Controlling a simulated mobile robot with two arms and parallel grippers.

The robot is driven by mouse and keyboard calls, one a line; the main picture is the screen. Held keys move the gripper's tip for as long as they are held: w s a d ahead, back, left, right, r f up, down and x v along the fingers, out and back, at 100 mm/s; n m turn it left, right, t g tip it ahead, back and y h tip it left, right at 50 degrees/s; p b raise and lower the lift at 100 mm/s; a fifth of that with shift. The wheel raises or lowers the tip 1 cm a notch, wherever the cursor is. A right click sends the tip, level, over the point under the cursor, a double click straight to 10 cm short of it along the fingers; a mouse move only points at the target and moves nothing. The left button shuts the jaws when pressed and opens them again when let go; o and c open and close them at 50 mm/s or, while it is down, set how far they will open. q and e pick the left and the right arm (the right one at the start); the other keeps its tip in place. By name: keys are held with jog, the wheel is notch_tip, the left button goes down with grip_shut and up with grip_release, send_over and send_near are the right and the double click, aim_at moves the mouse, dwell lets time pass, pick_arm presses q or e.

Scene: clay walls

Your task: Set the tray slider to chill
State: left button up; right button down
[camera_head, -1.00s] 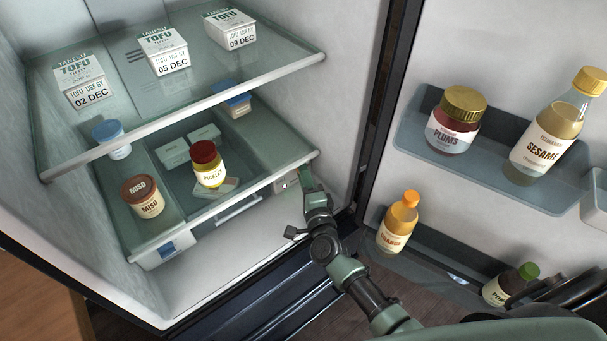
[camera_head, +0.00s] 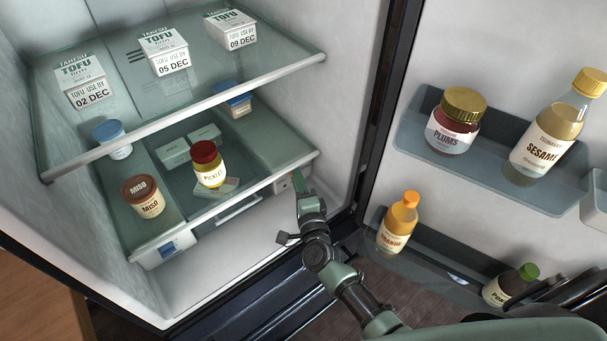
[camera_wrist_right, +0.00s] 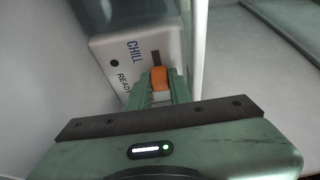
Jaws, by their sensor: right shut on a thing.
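The tray slider is on a pale panel (camera_wrist_right: 105,48) marked CHILL and READY. In the right wrist view its orange knob (camera_wrist_right: 159,78) sits between my right fingertips, with dark slot showing beyond it beside CHILL. The knob is nearer the READY end. My right gripper (camera_wrist_right: 158,88) is shut on the knob. In the head view the right gripper (camera_head: 298,180) is at the right front of the lower shelf, by the small panel (camera_head: 283,185); the knob is hidden there. My left gripper is not in view.
Above the tray, the glass shelf (camera_head: 200,100) holds tofu packs. A pickle jar (camera_head: 208,165) and miso tub (camera_head: 143,197) stand on the lower level. The open door at right carries bottles and jars, including an orange-capped bottle (camera_head: 397,222) near my right arm.

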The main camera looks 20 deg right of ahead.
jog(key=shift+s+a+f, duration=0.15)
jog(key=shift+s+a, duration=0.1)
jog(key=shift+a, duration=0.3)
jog(key=c, duration=1.3)
grip_release()
jog(key=shift+a, duration=0.1)
jog(key=shift+s, duration=0.1)
jog(key=shift+s, duration=0.3)
jog(key=s, duration=0.7)
jog(key=shift+a+b, duration=0.15)
jog(key=shift+b, duration=0.25)
